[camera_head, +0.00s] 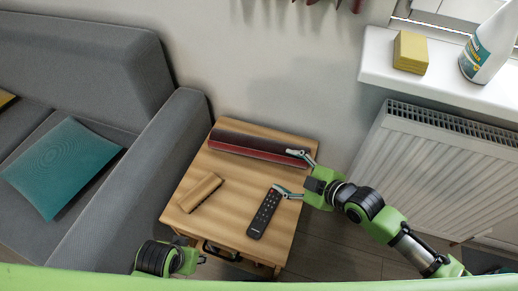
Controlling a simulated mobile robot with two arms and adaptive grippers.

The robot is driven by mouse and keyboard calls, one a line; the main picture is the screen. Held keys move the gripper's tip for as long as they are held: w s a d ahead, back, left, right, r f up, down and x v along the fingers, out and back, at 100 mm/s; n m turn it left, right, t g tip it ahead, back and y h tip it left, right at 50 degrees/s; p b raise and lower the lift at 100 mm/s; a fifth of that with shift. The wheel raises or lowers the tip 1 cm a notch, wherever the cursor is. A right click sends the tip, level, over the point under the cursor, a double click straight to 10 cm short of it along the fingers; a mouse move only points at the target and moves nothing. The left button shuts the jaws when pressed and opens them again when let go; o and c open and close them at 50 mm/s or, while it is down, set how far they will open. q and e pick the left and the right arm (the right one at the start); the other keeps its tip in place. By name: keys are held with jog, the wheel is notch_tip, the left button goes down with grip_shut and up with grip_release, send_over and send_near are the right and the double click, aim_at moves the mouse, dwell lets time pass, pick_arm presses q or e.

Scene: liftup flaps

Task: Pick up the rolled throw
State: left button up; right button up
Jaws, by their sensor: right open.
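The rolled throw (250,145) is a long dark red and maroon roll lying along the back edge of the small wooden table (222,228). My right gripper (289,172) reaches in from the right over the table's right side, with its fingers spread and nothing between them. Its upper finger overlaps the throw's right end in the picture; I cannot tell whether it touches. Its lower finger is by the top of the remote control. My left gripper (200,259) shows small at the bottom, in front of the table; its jaw state is unclear.
A black remote control (264,214) and a small wooden block (201,192) lie on the table. A grey sofa (140,170) with a teal cushion (62,168) stands left. A radiator (440,170) is at right, under a sill with a yellow sponge (411,52) and white bottle (488,48).

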aim_at(264, 150)
jog(key=shift+n+y, duration=0.4)
jog(key=shift+n, duration=0.4)
jog(key=w+a, duration=0.1)
jog(key=w, duration=0.1)
jog(key=w+a+f+b, duration=0.1)
jog(key=w, duration=0.1)
jog(key=w+a+f+b, duration=0.1)
jog(key=w, duration=0.2)
jog(key=shift+w+a, duration=0.1)
jog(key=shift+a, duration=0.15)
jog(key=shift+w+a+f, duration=0.35)
jog(key=shift+w+a, duration=0.1)
jog(key=b+x, duration=0.1)
jog(key=x, duration=0.4)
jog(key=shift+b, duration=0.4)
pick_arm(q)
jog(key=v, duration=0.7)
jog(key=shift+w+r+t, duration=0.15)
jog(key=shift+r+t, duration=0.15)
jog(key=shift+r, duration=0.15)
jog(key=shift+a, duration=0.15)
pick_arm(e)
jog(key=shift+c, duration=0.4)
jog(key=shift+s, duration=0.1)
jog(key=c, duration=1.1)
jog(key=shift+r, duration=0.15)
jog(key=shift+c, duration=0.4)
